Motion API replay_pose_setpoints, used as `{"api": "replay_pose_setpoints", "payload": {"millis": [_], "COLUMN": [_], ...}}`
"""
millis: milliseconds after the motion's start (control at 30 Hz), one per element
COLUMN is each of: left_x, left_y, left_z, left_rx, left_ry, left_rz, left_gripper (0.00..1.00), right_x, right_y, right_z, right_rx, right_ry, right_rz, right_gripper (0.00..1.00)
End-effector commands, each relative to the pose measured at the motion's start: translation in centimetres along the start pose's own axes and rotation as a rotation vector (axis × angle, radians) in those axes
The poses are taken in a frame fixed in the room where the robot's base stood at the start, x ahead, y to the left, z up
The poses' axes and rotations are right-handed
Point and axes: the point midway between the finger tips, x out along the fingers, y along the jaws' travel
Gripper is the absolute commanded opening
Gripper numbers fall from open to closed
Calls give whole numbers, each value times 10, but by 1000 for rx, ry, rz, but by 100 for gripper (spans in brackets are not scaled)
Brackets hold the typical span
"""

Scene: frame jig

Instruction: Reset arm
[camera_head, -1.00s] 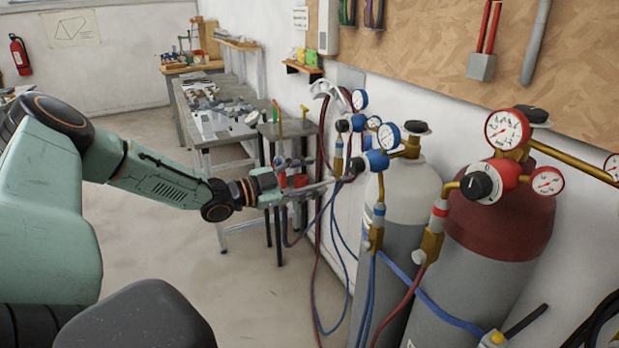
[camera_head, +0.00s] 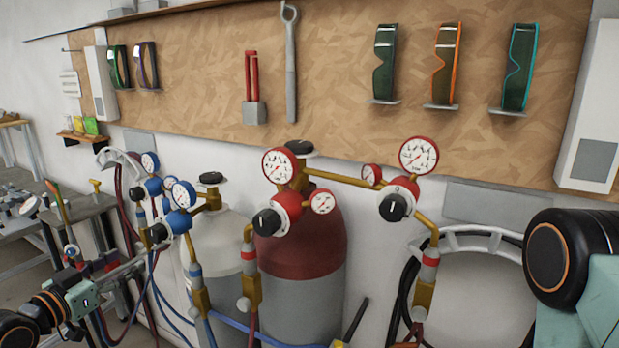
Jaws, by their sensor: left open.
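My left gripper (camera_head: 122,268) is at the lower left, with its arm coming in from the left edge. It is open, and its fingers point right toward the blue-knobbed regulator (camera_head: 178,224) on the white-topped gas cylinder (camera_head: 222,238). The fingers overlap hoses and the small stand behind them, so I cannot tell whether they touch anything. No object shows between them. Part of my right arm shows at the right edge, but its gripper is out of view.
A dark red-topped cylinder (camera_head: 310,245) with gauges stands in the middle. Blue and red hoses hang near the left gripper. A hose holder (camera_head: 470,242) is on the wall at right. A pegboard (camera_head: 340,60) holds glasses and a wrench (camera_head: 290,70). A workbench (camera_head: 18,228) is at left.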

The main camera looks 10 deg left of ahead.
Motion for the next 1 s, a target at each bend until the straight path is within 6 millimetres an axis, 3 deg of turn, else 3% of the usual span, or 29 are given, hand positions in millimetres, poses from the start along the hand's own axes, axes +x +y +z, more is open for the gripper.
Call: {"api": "replay_pose_setpoints", "payload": {"millis": [167, 367, 567, 700, 900, 1000], "left_x": [6, -24, -94, -159, -254, -281], "left_y": [66, 150, 220, 259, 298, 311], "left_z": [58, 149, 236, 287, 339, 354], "left_rx": [-256, -465, -543, -522, -394, -326], "left_ry": [-211, -536, -869, -1097, -1373, -1448], "left_rz": [-2, -50, -132, -189, -211, -168], "left_gripper": [62, 62, 62, 62, 62, 62], "right_x": [17, 36, 56, 70, 92, 99], "right_y": [0, 0, 0, 0, 1, 1], "right_z": [0, 0, 0, 0, 0, 0], "right_rx": [0, 0, 0, 0, 0, 0], "right_ry": [0, 0, 0, 0, 0, 0], "right_rz": [0, 0, 0, 0, 0, 0], "right_gripper": [47, 47, 47, 47, 47, 47]}}
